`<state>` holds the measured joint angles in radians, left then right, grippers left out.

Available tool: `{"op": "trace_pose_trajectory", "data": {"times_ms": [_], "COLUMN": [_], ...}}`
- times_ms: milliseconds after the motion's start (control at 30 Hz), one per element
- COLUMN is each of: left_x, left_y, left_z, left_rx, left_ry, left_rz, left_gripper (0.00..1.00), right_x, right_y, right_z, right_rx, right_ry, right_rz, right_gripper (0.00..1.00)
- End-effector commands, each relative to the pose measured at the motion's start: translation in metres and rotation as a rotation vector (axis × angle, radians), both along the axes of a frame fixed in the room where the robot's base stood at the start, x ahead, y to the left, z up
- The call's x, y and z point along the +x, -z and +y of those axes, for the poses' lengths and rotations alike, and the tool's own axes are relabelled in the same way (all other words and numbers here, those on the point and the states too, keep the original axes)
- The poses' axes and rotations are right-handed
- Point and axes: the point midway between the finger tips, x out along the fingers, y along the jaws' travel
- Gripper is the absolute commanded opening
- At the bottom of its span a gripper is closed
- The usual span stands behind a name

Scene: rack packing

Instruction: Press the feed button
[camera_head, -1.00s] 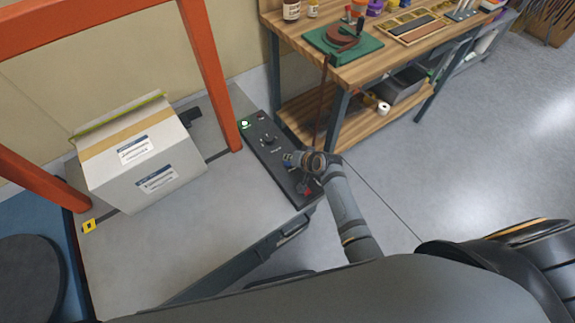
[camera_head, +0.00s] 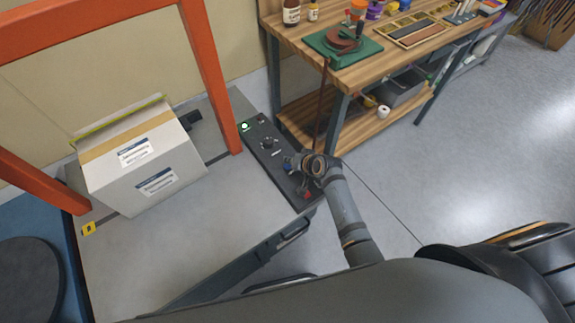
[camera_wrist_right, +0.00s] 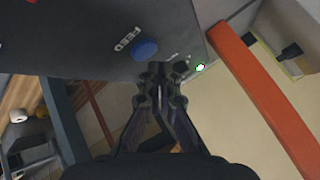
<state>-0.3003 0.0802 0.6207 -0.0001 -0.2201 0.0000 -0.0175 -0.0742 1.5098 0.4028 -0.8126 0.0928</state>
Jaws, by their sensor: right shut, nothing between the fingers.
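The blue round button (camera_wrist_right: 145,49) sits on the dark control panel (camera_head: 256,153), and the word FEED is printed beside it in the right wrist view. My right gripper (camera_wrist_right: 163,74) is shut and empty. In that view its fingertips appear just below and right of the button; I cannot tell whether they touch it. In the head view my right gripper (camera_head: 297,170) is over the lower half of the panel, partly hidden by my wrist. My left gripper is out of view.
A green light (camera_head: 245,126), a black knob (camera_head: 267,143) and a red control (camera_head: 307,195) are on the panel. An orange frame post (camera_head: 209,75) stands beside it, near a white carton (camera_head: 150,186). A wooden workbench (camera_head: 348,68) stands behind to the right.

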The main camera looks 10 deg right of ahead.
Motion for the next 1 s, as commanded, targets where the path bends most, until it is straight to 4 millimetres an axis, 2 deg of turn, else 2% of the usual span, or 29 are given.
{"op": "trace_pose_trajectory", "data": {"times_ms": [1000], "left_x": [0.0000], "left_y": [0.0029], "left_z": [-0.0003], "left_rx": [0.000], "left_ry": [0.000], "left_rz": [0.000], "left_gripper": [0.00], "right_x": [0.0000], "right_y": [0.0096], "right_z": [0.0000], "right_rx": [0.000], "right_ry": [0.000], "right_rz": [0.000], "right_gripper": [0.00]}}
